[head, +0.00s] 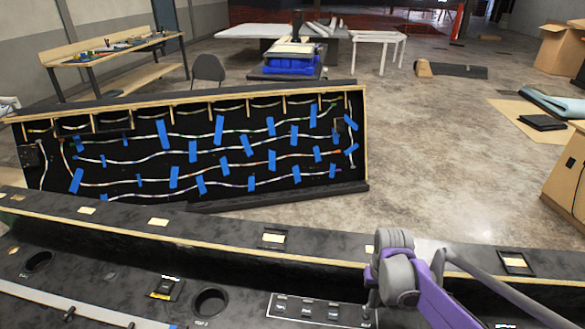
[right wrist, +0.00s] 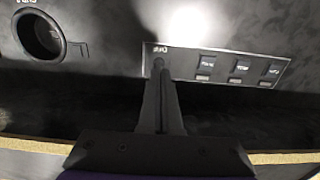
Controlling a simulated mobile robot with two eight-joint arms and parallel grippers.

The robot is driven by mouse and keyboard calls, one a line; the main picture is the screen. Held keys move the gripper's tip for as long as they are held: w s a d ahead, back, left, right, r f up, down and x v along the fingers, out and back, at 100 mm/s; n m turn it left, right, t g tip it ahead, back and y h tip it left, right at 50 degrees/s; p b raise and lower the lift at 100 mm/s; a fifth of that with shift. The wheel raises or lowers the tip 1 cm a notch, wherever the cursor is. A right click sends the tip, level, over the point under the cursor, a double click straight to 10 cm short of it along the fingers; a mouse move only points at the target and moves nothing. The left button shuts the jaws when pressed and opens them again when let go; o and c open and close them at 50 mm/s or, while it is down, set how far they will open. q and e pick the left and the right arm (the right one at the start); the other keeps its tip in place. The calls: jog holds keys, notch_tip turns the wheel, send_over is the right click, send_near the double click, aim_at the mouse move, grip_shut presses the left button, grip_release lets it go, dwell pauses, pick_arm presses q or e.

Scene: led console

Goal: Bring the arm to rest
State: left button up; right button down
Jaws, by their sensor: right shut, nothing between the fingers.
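My right gripper (right wrist: 159,72) is shut and empty in the right wrist view. Its fingertips overlap the end of a small switch panel (right wrist: 218,64), beside a round element; I cannot tell whether they touch it. The panel carries several dark switches. In the head view the panel (head: 318,310) lies on the black console (head: 110,255) at the bottom, and my right arm's grey joint and purple link stand at its right end. The right fingertips are hard to make out there. My left gripper is not in view.
A round hole (right wrist: 40,35) is left of the panel in the right wrist view. Beyond the console stands a black board (head: 100,175) with wavy light strips and blue tape. A workbench (head: 115,50) is at the back left. Open floor (head: 440,160) lies right of the board.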

jog(key=s+a+r+n+t, duration=0.1)
jog(key=s+a+r+t, duration=0.1)
jog(key=s, duration=0.6)
jog(key=s+a+r+n+t, duration=0.1)
jog(key=s+a+r+t, duration=0.1)
jog(key=s+a, duration=0.3)
jog(key=s+t, duration=0.1)
jog(key=s, duration=0.3)
jog(key=shift+a+n, duration=0.15)
jog(key=shift+n, duration=0.15)
